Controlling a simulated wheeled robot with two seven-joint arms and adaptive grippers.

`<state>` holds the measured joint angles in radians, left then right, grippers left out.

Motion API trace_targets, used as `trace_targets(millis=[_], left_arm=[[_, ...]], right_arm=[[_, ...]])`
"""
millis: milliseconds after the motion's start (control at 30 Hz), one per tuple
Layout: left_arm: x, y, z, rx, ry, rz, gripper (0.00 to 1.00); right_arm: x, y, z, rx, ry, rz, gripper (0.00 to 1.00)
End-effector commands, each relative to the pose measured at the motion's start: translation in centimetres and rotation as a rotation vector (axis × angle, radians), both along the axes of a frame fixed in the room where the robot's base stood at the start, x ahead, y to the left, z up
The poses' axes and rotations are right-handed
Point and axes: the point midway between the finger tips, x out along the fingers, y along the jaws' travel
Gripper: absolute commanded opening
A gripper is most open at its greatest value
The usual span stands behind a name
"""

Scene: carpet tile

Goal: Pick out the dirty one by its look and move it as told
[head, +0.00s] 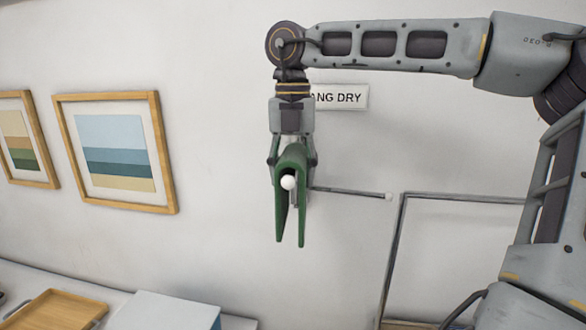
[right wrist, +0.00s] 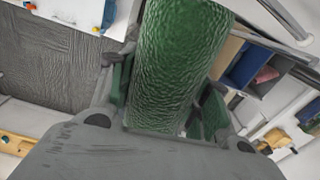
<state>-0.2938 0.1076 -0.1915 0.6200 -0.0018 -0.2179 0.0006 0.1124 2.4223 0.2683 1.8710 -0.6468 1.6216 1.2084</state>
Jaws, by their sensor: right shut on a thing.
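A green cloth (head: 290,158) hangs folded in an upside-down V, with two tails pointing down. It is in front of the wall, below a partly covered sign (head: 340,97) reading "ANG DRY". My right gripper (head: 292,146) points down and is shut on the cloth at its top fold. A white ball end (head: 288,182) of a rod shows just under the fold, between the tails; I cannot tell if the cloth rests on the rod. In the right wrist view the textured green cloth (right wrist: 180,65) fills the space between the fingers. My left gripper is not in view.
A grey rod (head: 350,191) with a pale ball end sticks out to the right. A grey rail frame (head: 400,230) stands right of it. Two framed pictures hang left. A wooden tray (head: 60,310) and a pale box (head: 165,311) are at the lower left.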

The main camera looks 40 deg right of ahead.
Motion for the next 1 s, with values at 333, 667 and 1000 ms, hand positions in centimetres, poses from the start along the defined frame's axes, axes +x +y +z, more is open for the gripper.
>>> trace_targets(millis=[333, 667, 1000], left_arm=[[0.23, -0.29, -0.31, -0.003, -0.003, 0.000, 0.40], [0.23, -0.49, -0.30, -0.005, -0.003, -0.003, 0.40], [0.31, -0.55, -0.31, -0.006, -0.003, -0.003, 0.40]], right_arm=[[0.00, 0.00, -0.43, 0.000, -0.001, 0.000, 0.20], [0.01, 0.01, -0.41, 0.000, -0.001, 0.000, 0.66], [0.00, 0.00, -0.44, 0.000, 0.000, 0.000, 0.73]])
